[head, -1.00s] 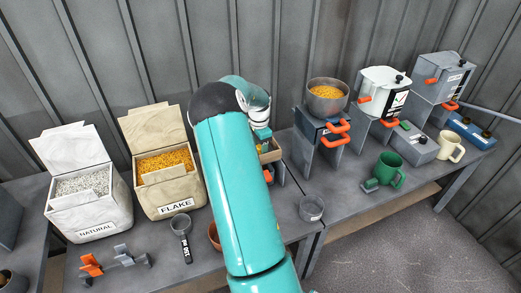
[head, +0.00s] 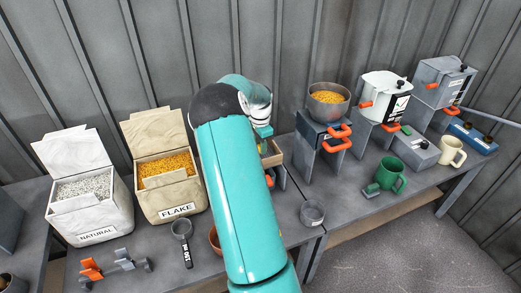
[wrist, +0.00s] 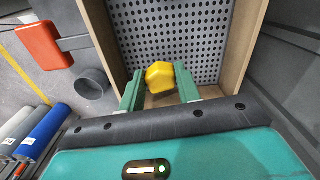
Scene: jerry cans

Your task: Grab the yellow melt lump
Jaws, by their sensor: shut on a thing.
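The yellow melt lump (wrist: 160,75) shows in the wrist view as a small, faceted, bright yellow piece. It sits between the two green fingers of my gripper (wrist: 158,82), which is shut on it. The lump is over a wooden-sided tray (wrist: 246,45) with a perforated grey floor; I cannot tell whether it still touches that floor. In the head view my teal arm hides the lump and most of the tray (head: 272,158); only part of my gripper (head: 264,132) shows above it.
A steel bowl of yellow pellets (head: 328,100) stands on a stand to the right. The FLAKE bin (head: 180,200) and the NATURAL bin (head: 97,222) stand left. A grey cup (head: 312,213) is near the tray. A green mug (head: 391,176) stands farther right.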

